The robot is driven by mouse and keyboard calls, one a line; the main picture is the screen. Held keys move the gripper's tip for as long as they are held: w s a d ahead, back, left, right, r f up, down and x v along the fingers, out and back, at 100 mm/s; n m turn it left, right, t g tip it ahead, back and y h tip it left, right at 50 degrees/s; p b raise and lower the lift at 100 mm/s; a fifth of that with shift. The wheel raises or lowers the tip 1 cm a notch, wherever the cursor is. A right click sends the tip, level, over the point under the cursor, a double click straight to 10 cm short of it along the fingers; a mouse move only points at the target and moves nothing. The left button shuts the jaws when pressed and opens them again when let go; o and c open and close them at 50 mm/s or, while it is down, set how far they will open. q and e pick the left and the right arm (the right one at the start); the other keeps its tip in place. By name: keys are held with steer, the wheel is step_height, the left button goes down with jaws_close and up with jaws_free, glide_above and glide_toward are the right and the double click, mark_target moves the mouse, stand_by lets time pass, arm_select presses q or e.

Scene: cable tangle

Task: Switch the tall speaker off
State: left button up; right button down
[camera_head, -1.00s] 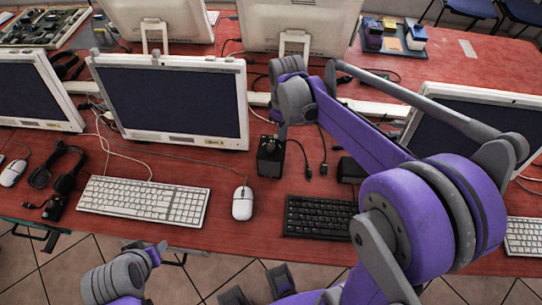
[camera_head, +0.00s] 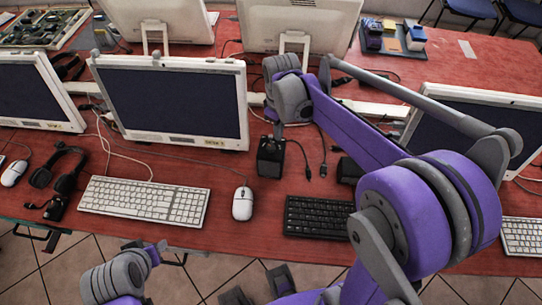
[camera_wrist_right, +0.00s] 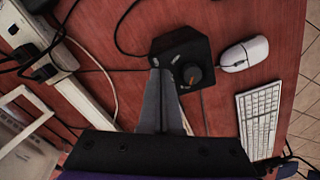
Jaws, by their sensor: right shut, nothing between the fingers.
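The tall speaker (camera_head: 270,160) is a small black box standing on the red desk, right of the white mouse. In the right wrist view the speaker (camera_wrist_right: 196,47) shows a round dark knob (camera_wrist_right: 191,74) with an orange mark on its face. My right gripper (camera_wrist_right: 160,72) is shut and empty, its fingertips at the speaker's edge beside the knob. Whether they touch it I cannot tell. In the head view the right gripper (camera_head: 275,132) is just above and behind the speaker, partly hidden. My left arm shows at the bottom left; its fingers are not clear.
A white mouse (camera_head: 242,203) and white keyboard (camera_head: 144,201) lie left of the speaker, and a black keyboard (camera_head: 318,217) lies to its right. Monitors (camera_head: 172,102) stand behind. Loose cables (camera_head: 322,155) lie right of the speaker. A white power strip (camera_wrist_right: 45,50) shows in the wrist view.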

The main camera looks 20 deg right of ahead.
steer(key=shift+d+r+p, duration=0.15)
steer(key=shift+r+p, duration=1.3)
steer(key=shift+r, duration=1.2)
arm_select(q)
steer(key=r, duration=0.2)
steer(key=w+r, duration=0.1)
steer(key=r, duration=0.1)
steer(key=shift+w, duration=0.15)
arm_select(e)
steer(key=shift+s, duration=0.1)
